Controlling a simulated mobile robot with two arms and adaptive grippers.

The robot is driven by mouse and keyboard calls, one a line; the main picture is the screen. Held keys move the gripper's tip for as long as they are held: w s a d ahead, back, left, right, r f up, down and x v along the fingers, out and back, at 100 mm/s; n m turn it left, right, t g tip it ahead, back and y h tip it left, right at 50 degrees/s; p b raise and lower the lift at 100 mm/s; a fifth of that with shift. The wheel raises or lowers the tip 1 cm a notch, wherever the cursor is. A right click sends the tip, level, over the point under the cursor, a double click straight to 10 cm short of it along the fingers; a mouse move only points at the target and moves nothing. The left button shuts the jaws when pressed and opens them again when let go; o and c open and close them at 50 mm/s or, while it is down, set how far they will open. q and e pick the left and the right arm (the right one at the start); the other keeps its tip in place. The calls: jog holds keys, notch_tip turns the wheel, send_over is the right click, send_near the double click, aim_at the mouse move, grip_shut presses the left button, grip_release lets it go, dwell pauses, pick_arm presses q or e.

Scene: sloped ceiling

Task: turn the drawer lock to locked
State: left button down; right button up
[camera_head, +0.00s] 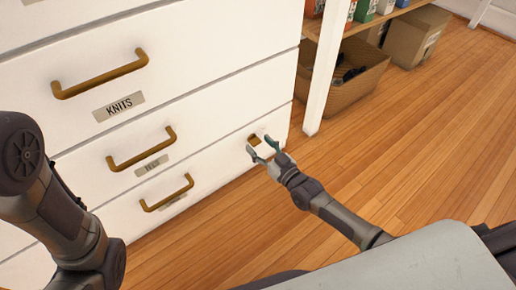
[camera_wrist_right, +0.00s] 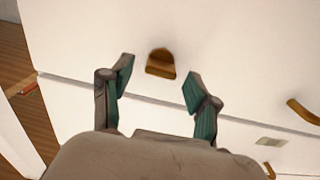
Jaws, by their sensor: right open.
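The drawer lock (camera_head: 254,139) is a small brown-gold piece on the white front of the bottom drawer (camera_head: 220,160), near its right end. In the right wrist view the lock (camera_wrist_right: 161,63) has a rounded top and a flat lower edge. My right gripper (camera_head: 261,146) is at the lock, open, with green-grey fingers. In the wrist view its fingertips are on either side of the lock, with a gap to each side; contact does not show. My left arm (camera_head: 60,210) is at the left; its gripper is out of view.
Brass handles sit on the drawers, including one above the KNITS label (camera_head: 118,105). A white post (camera_head: 323,75) stands right of the drawers, with a wicker basket (camera_head: 345,93) and a cardboard box (camera_head: 417,38) beyond. The wooden floor (camera_head: 430,130) at right is clear.

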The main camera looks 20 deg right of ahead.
jog(key=shift+w+a, duration=0.25)
jog(key=shift+w, duration=0.45)
grip_shut()
